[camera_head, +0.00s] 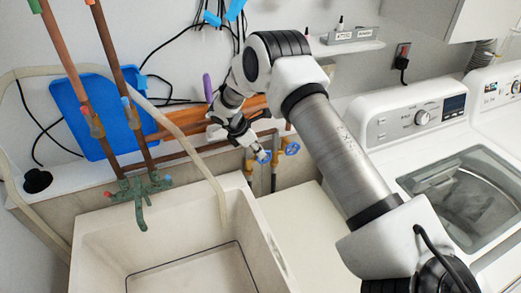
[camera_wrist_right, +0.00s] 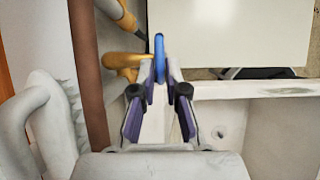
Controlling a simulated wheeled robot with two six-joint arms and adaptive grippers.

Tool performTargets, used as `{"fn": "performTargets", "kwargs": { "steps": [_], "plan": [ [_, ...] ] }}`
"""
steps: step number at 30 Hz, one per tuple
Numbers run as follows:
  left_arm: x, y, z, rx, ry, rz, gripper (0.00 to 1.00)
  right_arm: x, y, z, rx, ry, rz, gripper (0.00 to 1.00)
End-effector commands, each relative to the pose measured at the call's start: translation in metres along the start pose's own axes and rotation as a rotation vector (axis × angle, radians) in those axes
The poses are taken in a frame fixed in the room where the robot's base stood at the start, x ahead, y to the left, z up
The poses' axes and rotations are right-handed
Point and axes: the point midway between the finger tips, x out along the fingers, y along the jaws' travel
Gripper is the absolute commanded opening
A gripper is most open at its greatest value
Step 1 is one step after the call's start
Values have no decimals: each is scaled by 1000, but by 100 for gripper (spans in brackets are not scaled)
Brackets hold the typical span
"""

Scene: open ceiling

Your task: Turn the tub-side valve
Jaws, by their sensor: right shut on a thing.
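The tub-side valve has a blue round handle (camera_head: 264,157) and stands by the back right corner of the tub (camera_head: 278,262). My right gripper (camera_head: 261,153) reaches down to it from above and is shut on this handle. In the right wrist view the blue handle (camera_wrist_right: 159,50) shows edge-on between the fingertips (camera_wrist_right: 160,72), with brass valve parts (camera_wrist_right: 122,65) to its left. A second blue valve handle (camera_head: 292,148) is just right of the gripped one, apart from the gripper. My left gripper is not in view.
Copper pipes (camera_head: 190,122) run along the wall behind the valves. A green faucet (camera_head: 141,190) stands at the tub's back left, and a pale hose (camera_head: 203,162) hangs into the tub. A white washer (camera_head: 415,122) stands at the right.

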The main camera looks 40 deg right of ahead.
Motion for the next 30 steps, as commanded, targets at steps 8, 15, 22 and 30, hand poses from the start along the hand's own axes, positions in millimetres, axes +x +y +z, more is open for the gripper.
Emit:
{"fn": "performTargets", "kwargs": {
  "steps": [8, 15, 22, 30],
  "plan": [
    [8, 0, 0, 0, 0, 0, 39, 6, -3, -7, -2, -98, -10, 0],
    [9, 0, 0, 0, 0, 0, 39, 5, -4, -7, -1, -116, -12, 0],
    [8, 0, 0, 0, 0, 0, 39, 5, -4, -7, -1, -115, -12, 0],
    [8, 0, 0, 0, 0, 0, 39, 3, -2, -6, 0, -115, -7, 38]
  ]
}}
